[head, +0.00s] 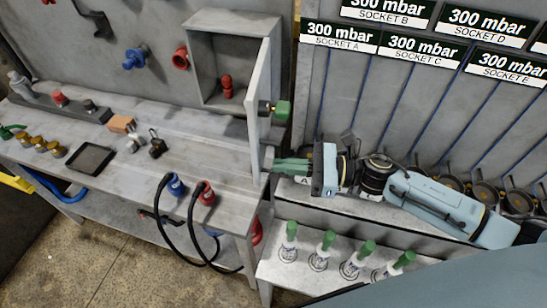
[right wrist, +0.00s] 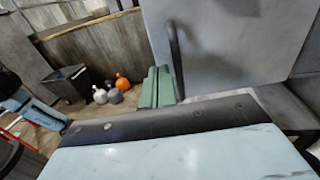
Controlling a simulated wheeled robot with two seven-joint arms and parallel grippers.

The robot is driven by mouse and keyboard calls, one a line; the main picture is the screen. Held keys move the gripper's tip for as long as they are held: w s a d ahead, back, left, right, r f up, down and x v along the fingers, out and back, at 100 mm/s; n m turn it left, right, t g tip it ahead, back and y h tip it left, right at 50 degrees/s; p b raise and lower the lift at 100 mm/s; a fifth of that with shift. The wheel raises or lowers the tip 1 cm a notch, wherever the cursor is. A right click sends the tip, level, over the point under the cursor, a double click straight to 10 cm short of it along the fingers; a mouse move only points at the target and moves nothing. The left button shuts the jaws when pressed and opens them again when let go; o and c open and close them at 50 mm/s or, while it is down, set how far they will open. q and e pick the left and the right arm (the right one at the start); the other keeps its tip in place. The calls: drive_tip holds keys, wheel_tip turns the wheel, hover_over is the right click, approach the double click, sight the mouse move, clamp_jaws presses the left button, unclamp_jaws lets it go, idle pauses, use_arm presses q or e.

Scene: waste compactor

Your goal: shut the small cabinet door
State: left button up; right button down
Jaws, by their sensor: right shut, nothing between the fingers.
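The small grey cabinet (head: 213,50) stands at the back of the workbench, open at the front. Its door (head: 259,92) stands swung out on the right side, seen nearly edge-on, with a green and dark fitting on its outer side. My right gripper (head: 277,165) comes in from the right with its green fingers together and empty, at the door's lower end. Whether they touch the door I cannot tell. The fingers also show in the right wrist view (right wrist: 157,87), beside a large grey panel (right wrist: 225,45) with a dark bar. My left gripper is out of view.
A red object (head: 227,87) is inside the cabinet. Blue (head: 175,187) and red (head: 207,195) plugs with black cables hang at the bench front. Several green-topped bottles (head: 290,240) stand on a low shelf below my right arm. A black tray (head: 90,158) lies on the bench.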

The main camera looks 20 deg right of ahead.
sight(259, 164)
drive_tip(key=shift+p+x, duration=0.3)
drive_tip(key=shift+x, duration=1.1)
drive_tip(key=shift+a, duration=0.1)
